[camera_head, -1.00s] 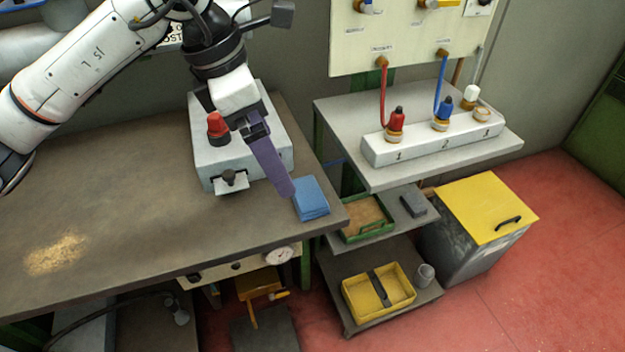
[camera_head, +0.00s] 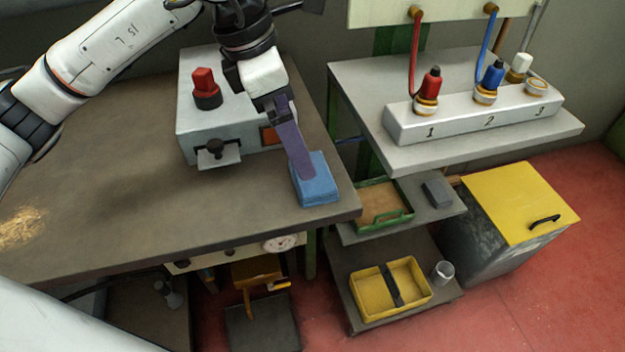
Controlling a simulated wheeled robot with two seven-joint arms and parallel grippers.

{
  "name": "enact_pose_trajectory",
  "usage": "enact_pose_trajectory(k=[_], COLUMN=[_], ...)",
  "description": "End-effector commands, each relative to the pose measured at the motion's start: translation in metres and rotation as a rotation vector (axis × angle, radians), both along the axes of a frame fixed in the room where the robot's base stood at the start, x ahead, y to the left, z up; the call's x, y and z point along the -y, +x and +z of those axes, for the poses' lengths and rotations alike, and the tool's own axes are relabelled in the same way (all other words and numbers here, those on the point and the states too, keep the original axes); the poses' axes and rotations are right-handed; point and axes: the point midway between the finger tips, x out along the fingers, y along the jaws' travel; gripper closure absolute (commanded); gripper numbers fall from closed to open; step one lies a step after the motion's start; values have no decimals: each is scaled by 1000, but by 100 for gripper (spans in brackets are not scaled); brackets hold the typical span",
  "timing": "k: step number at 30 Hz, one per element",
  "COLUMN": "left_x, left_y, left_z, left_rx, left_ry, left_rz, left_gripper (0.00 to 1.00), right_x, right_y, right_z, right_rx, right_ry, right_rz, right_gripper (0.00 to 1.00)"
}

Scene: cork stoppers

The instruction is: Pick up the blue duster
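The blue duster (camera_head: 318,190) is a folded blue cloth lying on the dark workbench (camera_head: 130,205), near its right end. My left gripper (camera_head: 303,172) has purple fingers that point down onto the duster and overlap its upper left part. The fingers hide that part of the cloth. From this angle I see the fingers as one strip, so whether they are open or shut does not show. My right gripper is not in view.
A grey box with a red knob (camera_head: 205,85) stands on the bench just behind and left of the duster. A grey side table (camera_head: 360,90) holds a white block with numbered stoppers. Below are a green tray (camera_head: 408,215), a yellow tray (camera_head: 430,296) and a yellow-lidded bin (camera_head: 520,200).

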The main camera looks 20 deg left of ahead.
Motion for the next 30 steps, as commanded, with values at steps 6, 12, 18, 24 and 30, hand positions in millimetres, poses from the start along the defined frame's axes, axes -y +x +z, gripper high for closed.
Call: enact_pose_trajectory(k=[6,12,18,24,30], left_x=[8,15,23,25,25], left_y=[4,6,10,12,12], left_z=[-31,-51,-79,-86,-86], left_rx=[-5,-5,-4,-2,-2], left_ry=[0,1,0,1,1], left_rz=[-2,-2,-2,-1,-1], left_gripper=[0,0,0,0,12], right_x=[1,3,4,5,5], right_y=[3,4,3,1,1], right_z=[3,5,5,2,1], right_rx=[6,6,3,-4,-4], right_ry=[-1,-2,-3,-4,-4], right_rz=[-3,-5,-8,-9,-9], right_gripper=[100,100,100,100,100])
